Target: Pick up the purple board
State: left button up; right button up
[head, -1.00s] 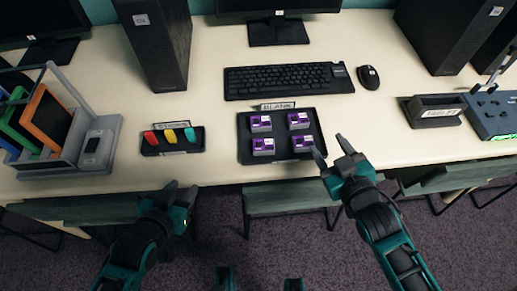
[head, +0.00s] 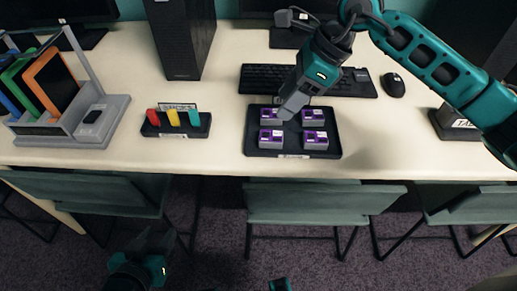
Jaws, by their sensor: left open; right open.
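Several purple boards with grey sides lie in a black tray (head: 249,149) on the desk. The near-left purple board (head: 271,138), near-right board (head: 315,140) and far-right board (head: 314,116) are in plain view. The far-left board (head: 263,115) is partly covered by my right gripper. My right gripper (head: 291,105) is open and points down over the far half of the tray, between the two far boards; I cannot tell its exact height. My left gripper (head: 158,240) is open and empty, low in front of the desk, away from the tray.
A small tray with coloured pieces (head: 178,131) stands left of the boards. A tablet rack (head: 95,130) is further left. A keyboard (head: 258,79), partly hidden by my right arm, and a mouse (head: 393,84) lie behind.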

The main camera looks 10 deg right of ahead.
jog(key=d, duration=0.2)
jog(key=h+b, duration=0.1)
send_near(268, 135)
jog(key=shift+x, duration=1.15)
jog(key=b+x, duration=0.1)
jog(key=x, duration=0.5)
jog(key=shift+f, duration=0.25)
jog(key=c, duration=0.8)
jog(key=shift+r, duration=0.15)
